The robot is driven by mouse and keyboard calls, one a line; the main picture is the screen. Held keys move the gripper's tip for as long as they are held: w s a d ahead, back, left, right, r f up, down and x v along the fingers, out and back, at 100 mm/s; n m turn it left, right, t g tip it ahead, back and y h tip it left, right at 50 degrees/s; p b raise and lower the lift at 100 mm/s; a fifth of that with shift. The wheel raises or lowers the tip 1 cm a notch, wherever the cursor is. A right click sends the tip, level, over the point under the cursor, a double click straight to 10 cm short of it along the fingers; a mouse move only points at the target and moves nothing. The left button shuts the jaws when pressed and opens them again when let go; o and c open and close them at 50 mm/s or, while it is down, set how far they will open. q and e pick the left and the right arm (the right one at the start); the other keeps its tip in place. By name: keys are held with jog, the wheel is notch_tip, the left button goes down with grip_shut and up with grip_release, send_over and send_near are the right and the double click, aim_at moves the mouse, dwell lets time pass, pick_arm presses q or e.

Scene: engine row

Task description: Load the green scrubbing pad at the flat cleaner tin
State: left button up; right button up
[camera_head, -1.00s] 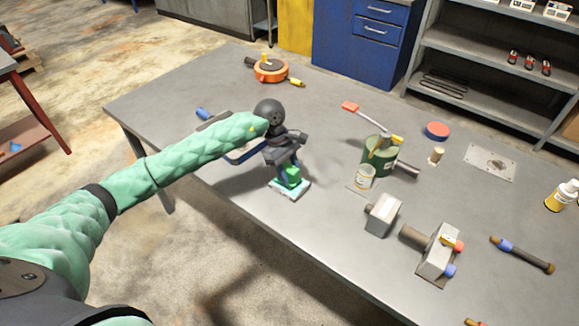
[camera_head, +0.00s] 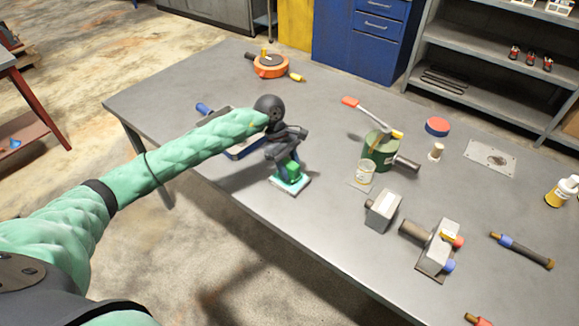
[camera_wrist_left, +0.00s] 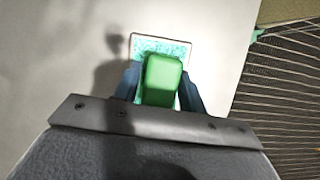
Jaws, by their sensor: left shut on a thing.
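My left gripper (camera_head: 287,160) is shut on the green scrubbing pad (camera_head: 292,172), a bright green block pointing down. In the left wrist view the pad (camera_wrist_left: 162,80) sits between the two dark fingers (camera_wrist_left: 160,88). Below it lies a shallow square with a pale rim and a speckled teal surface, which looks like the flat cleaner tin (camera_head: 301,186); it also shows in the left wrist view (camera_wrist_left: 187,46). The pad is over this tin, at or very near its surface; I cannot tell whether they touch. My right gripper is out of view.
The tin is near the grey table's (camera_head: 225,85) front edge. Right of it stand a green can (camera_head: 381,155), a small jar (camera_head: 364,171) and grey metal blocks (camera_head: 383,210). A blue-edged tray (camera_head: 243,152) is partly hidden behind my arm. Bare tabletop surrounds the tin.

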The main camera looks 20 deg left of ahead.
aim_at(294, 166)
pick_arm(q)
jog(key=shift+f+b, duration=0.35)
dwell(0.5)
jog(key=shift+s+f+b, duration=0.15)
jog(key=shift+f+b, duration=0.05)
jog(key=shift+b, duration=0.5)
dwell(2.8)
jog(key=shift+r, duration=0.1)
jog(key=shift+r, duration=3.55)
